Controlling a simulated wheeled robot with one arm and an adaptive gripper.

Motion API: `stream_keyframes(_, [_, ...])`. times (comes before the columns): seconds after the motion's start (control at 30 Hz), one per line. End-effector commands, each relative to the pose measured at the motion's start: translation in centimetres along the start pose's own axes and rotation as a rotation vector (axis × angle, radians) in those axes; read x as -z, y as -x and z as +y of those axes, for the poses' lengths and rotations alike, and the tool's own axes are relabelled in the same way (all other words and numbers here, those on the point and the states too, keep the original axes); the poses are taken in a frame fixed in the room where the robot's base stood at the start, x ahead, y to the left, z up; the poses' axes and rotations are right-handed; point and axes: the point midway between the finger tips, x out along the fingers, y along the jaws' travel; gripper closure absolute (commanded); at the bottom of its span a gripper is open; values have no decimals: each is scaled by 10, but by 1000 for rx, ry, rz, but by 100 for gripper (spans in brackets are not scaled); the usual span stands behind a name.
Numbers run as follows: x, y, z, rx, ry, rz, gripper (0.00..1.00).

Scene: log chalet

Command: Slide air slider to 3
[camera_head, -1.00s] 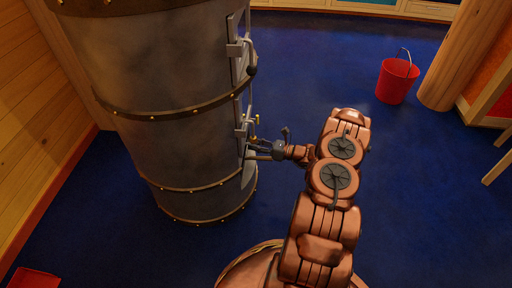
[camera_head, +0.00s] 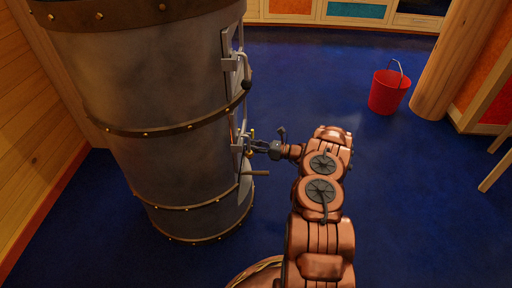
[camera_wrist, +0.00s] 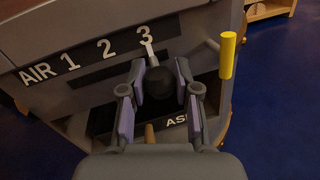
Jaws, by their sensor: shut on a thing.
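The air slider's dark round knob (camera_wrist: 160,82) sits between the two fingers of my gripper (camera_wrist: 160,79) in the wrist view. The fingers are closed around it. The slider's pale pointer (camera_wrist: 149,50) stands at the 3 on the black air scale (camera_wrist: 104,53), which reads AIR 1 2 3. In the head view my gripper (camera_head: 258,148) is at the right side of the big grey metal stove (camera_head: 165,110). The slider itself is too small to make out there.
A yellow handle (camera_wrist: 228,55) sticks up just right of the slider. A partly covered ASH label (camera_wrist: 178,121) is below, with a wooden handle (camera_wrist: 150,134). A red bucket (camera_head: 388,93) stands on the open blue floor by a log post (camera_head: 447,65).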

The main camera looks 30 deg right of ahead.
Motion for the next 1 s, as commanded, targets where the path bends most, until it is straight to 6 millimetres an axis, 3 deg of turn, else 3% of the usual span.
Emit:
stream_keyframes(0.07, [-2,1,-6,17,7,0,100])
stream_keyframes(0.1, [-2,1,-6,17,8,0,67])
stream_keyframes(0.33, [-2,2,-5,14,7,-1,43])
stream_keyframes(0.73, [-2,7,-4,12,6,-1,43])
stream_keyframes(1.0, [-2,48,-4,13,6,-3,43])
